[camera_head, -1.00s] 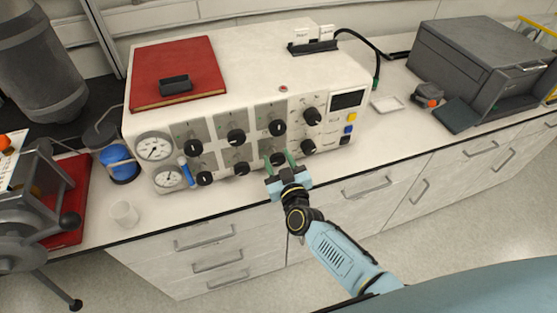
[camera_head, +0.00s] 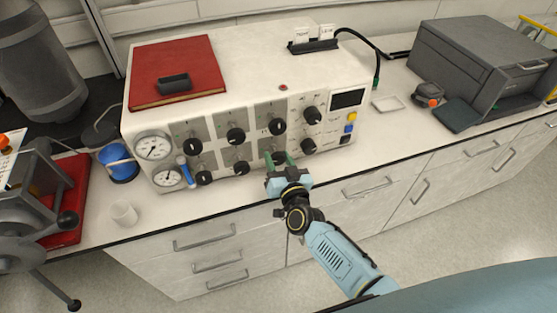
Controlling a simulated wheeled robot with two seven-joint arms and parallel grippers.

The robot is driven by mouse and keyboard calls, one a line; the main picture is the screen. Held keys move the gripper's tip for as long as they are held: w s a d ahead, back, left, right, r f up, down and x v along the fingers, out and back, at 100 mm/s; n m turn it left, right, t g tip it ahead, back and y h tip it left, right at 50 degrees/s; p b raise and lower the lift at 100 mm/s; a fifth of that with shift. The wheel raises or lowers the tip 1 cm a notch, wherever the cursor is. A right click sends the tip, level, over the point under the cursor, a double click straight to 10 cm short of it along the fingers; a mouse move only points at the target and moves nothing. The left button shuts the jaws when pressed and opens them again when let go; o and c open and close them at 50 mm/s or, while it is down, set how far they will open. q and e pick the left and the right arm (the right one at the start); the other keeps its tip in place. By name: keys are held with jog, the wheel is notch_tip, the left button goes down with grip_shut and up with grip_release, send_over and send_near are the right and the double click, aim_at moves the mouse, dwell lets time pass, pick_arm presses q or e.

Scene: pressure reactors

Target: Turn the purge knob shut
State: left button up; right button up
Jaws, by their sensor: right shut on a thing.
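The white control unit (camera_head: 165,120) stands on the counter with two dials at the left and rows of black knobs on its front. My right gripper (camera_head: 279,158) reaches up to the lower row, its green fingers around a lower knob below the upper black knob (camera_head: 277,127). The gripper is shut on that knob, which the fingers and gripper body mostly hide. I cannot read the labels to tell which knob is the purge knob. Another lower knob (camera_head: 241,168) is to the left, and a knob (camera_head: 308,146) is to the right. My left gripper is not in view.
A red book (camera_head: 178,75) with a black object lies on the unit. A blue container (camera_head: 119,163) and a white cup (camera_head: 124,214) stand to the left. A grey box-shaped machine (camera_head: 480,65) and a small white dish (camera_head: 389,104) stand to the right.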

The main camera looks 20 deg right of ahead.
jog(key=m+b, duration=0.1)
jog(key=m, duration=0.5)
jog(key=shift+f+m, duration=0.1)
jog(key=shift+m, duration=0.2)
jog(key=m+b, duration=0.2)
jog(key=m, duration=0.4)
jog(key=shift+m, duration=0.3)
jog(key=o, duration=1)
jog(key=shift+c, duration=0.2)
jog(key=shift+s, duration=0.1)
jog(key=s, duration=1.3)
jog(key=shift+d, duration=0.25)
jog(key=shift+s, duration=0.1)
